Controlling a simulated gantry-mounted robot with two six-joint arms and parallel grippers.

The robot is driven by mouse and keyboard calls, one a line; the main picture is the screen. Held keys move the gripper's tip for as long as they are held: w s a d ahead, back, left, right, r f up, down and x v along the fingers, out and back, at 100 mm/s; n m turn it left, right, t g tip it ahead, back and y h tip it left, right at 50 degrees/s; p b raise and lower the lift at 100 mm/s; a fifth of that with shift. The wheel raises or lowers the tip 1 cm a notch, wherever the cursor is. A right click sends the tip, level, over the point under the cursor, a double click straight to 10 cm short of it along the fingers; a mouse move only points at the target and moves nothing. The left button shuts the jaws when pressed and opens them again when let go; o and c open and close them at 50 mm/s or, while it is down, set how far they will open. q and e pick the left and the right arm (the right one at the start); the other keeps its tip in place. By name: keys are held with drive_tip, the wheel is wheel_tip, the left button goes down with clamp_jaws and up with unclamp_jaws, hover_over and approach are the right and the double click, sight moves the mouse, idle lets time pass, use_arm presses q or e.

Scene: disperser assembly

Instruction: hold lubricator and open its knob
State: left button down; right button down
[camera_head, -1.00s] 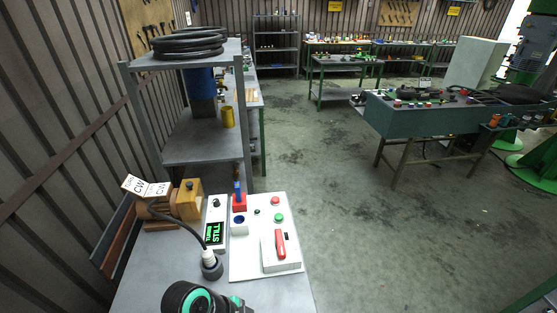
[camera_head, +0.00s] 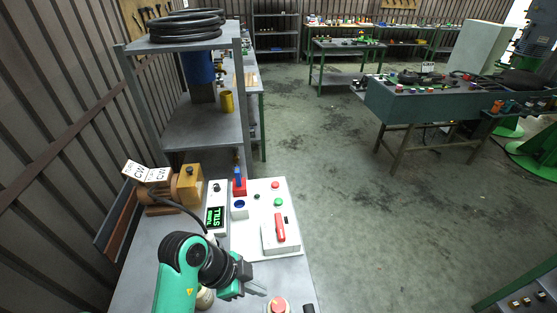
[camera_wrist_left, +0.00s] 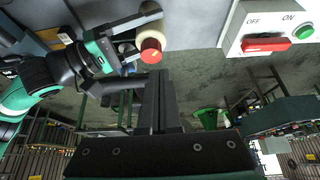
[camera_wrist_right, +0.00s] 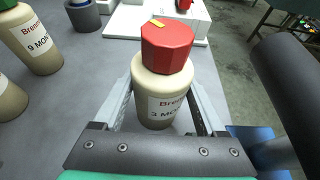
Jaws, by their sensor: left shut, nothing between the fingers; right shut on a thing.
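The lubricator (camera_wrist_right: 158,95) is a cream bottle with a red knob (camera_wrist_right: 167,45) that has a yellow mark on top. In the right wrist view my right gripper (camera_wrist_right: 160,104) is shut around its body, and the bottle looks upright. In the head view only its red top (camera_head: 278,304) shows, at the bottom edge. My left gripper (camera_head: 257,289) is shut and empty, close to the left of the red knob. In the left wrist view its fingers (camera_wrist_left: 163,78) are together just short of the knob (camera_wrist_left: 151,51), apparently apart from it.
More labelled cream bottles (camera_wrist_right: 35,38) stand to the left of the held one. A white control panel (camera_head: 265,192) with buttons and a red switch lies farther back on the grey table.

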use_arm(q)
approach(271, 311)
drive_tip(key=shift+w+d+f, duration=1)
drive_tip(key=shift+w+f, duration=0.05)
drive_tip(key=shift+f, duration=1)
drive_tip(key=shift+s+d, duration=0.1)
drive_tip(key=shift+d, duration=0.25)
drive_tip(key=shift+s, duration=0.75)
drive_tip(key=shift+s+d, duration=0.15)
drive_tip(key=shift+s, duration=0.3)
